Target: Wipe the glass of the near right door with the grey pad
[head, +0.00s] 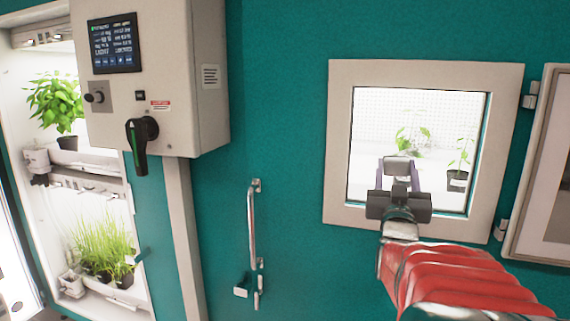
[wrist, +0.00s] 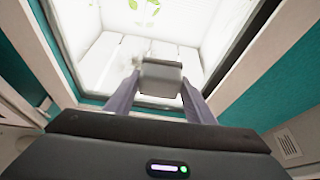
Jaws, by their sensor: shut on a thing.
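The teal door (head: 285,130) has a square glass window (head: 375,115) in a pale frame (head: 340,140), in the middle right of the head view. The glass also fills the top of the wrist view (wrist: 110,55). My gripper (head: 398,173) is in front of the lower part of the glass. It is shut on the grey pad (head: 398,163), which shows between the two fingers in the wrist view (wrist: 161,76). I cannot tell whether the pad touches the glass. A faint greyish patch shows beside the pad in the wrist view.
Potted seedlings (head: 457,178) stand behind the glass. A vertical metal handle (head: 251,225) is on the door left of the window. A control box (head: 160,70) with a screen and black rotary switch juts out at upper left. Lit plant shelves (head: 90,185) are at far left.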

